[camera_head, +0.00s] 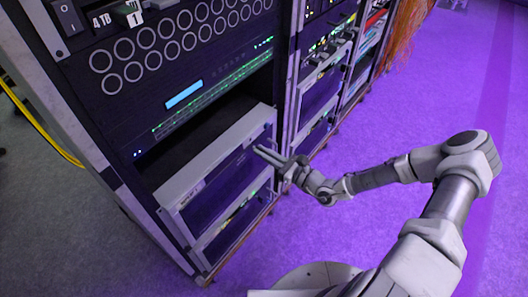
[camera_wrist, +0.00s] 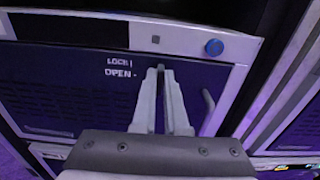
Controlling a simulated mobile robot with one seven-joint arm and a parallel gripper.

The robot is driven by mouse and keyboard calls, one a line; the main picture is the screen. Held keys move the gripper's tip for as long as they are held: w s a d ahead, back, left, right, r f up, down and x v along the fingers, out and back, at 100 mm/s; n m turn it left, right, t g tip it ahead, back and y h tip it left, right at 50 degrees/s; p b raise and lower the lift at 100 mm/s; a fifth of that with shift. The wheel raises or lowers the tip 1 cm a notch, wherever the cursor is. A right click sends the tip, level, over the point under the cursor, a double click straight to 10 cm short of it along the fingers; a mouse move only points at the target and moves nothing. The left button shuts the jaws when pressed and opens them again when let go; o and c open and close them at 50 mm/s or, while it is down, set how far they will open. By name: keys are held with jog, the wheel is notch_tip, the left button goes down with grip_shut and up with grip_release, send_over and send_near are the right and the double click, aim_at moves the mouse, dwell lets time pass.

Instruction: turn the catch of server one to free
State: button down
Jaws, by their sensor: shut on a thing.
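My gripper (camera_head: 264,151) reaches the front of a grey-framed server (camera_head: 182,186) low in the near rack. In the wrist view, my gripper's two fingers (camera_wrist: 161,70) converge on the server's dark blue front panel (camera_wrist: 60,75), just right of the printed words LOCK and OPEN. The fingers are shut on the small catch beside these words. The catch is mostly hidden between the fingertips, so I cannot tell which way it points. A vertical mark follows LOCK and a horizontal mark follows OPEN.
A blue round button (camera_wrist: 214,47) and a small grey square (camera_wrist: 155,40) sit on the strip above the panel. A slim grey handle (camera_wrist: 207,102) is close to the right finger. More racks stand beyond; the purple floor (camera_head: 400,110) to the right is clear.

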jog(key=shift+r, duration=0.1)
jog(key=shift+s+a+f+n+p, duration=0.1)
jog(key=shift+f+n+p, duration=0.05)
jog(key=shift+n+p, duration=3.75)
jog(key=shift+s+f+n+p, duration=0.1)
jog(key=shift+n+p, duration=2.7)
jog(key=shift+n, duration=2.1)
jog(key=c, duration=0.9)
grip_release()
jog(key=shift+c, duration=0.2)
